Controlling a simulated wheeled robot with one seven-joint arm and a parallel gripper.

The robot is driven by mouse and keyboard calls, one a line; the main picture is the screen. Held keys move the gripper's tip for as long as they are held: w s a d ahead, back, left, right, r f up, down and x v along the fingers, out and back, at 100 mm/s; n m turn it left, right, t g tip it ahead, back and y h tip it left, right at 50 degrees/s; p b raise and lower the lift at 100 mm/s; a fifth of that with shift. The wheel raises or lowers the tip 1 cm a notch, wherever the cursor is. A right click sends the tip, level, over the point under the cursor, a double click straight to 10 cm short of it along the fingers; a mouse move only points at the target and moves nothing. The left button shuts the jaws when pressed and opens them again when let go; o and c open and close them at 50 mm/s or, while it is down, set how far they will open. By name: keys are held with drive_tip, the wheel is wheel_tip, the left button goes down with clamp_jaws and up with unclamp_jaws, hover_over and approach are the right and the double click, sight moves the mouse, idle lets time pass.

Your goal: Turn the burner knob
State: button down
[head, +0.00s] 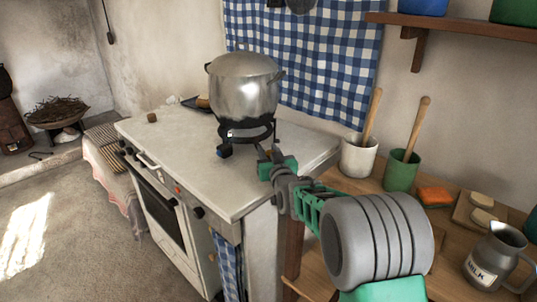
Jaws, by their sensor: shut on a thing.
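A black burner ring (262,134) stands on the white stove top, under a large lidded metal pot (244,92). A small dark blue-black block (224,151) sits at the ring's front left; I cannot tell if it is the burner knob. Dark round knobs (198,212) show on the stove's front panel. My gripper (267,151) reaches in from the right, over the stove top, just right of and below the ring. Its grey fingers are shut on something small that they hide. In the picture they are apart from the dark block and the front knobs.
The stove top (170,135) is clear at the left front. A wooden counter on the right carries a white crock (358,158), a green crock (399,174), an orange sponge (434,196) and a milk jug (494,256). A wooden shelf (470,27) hangs above.

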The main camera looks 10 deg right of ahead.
drive_tip(key=y+b, duration=0.1)
drive_tip(key=f+n+y+b, duration=0.1)
drive_tip(key=shift+n+y+b, duration=0.3)
drive_tip(key=n+y+b, duration=0.1)
drive_tip(key=n+g+y+b, duration=0.1)
drive_tip(key=b, duration=0.1)
drive_tip(key=y+b, duration=0.1)
drive_tip(key=y, duration=0.1)
drive_tip(key=shift+s+a+n+g+b, duration=0.1)
drive_tip(key=shift+a+n+g+b, duration=0.2)
drive_tip(key=shift+n+g, duration=0.1)
drive_tip(key=y, duration=0.1)
drive_tip(key=n+g+y, duration=0.1)
drive_tip(key=n+g+y+b, duration=0.1)
drive_tip(key=shift+s+a+r, duration=0.1)
drive_tip(key=shift+a+r, duration=0.15)
drive_tip(key=shift+r, duration=0.1)
drive_tip(key=shift+s+a+n+g+y+p, duration=0.15)
drive_tip(key=shift+n+g+y+p, duration=0.2)
drive_tip(key=shift+n+g+y, duration=0.35)
drive_tip(key=shift+s+a+n+g+y+p, duration=0.15)
drive_tip(key=shift+n+g+y+p, duration=0.15)
drive_tip(key=shift+n+g+y, duration=0.4)
drive_tip(key=c, duration=1)
unclamp_jaws()
drive_tip(key=shift+r, duration=0.1)
drive_tip(key=shift+c, duration=0.2)
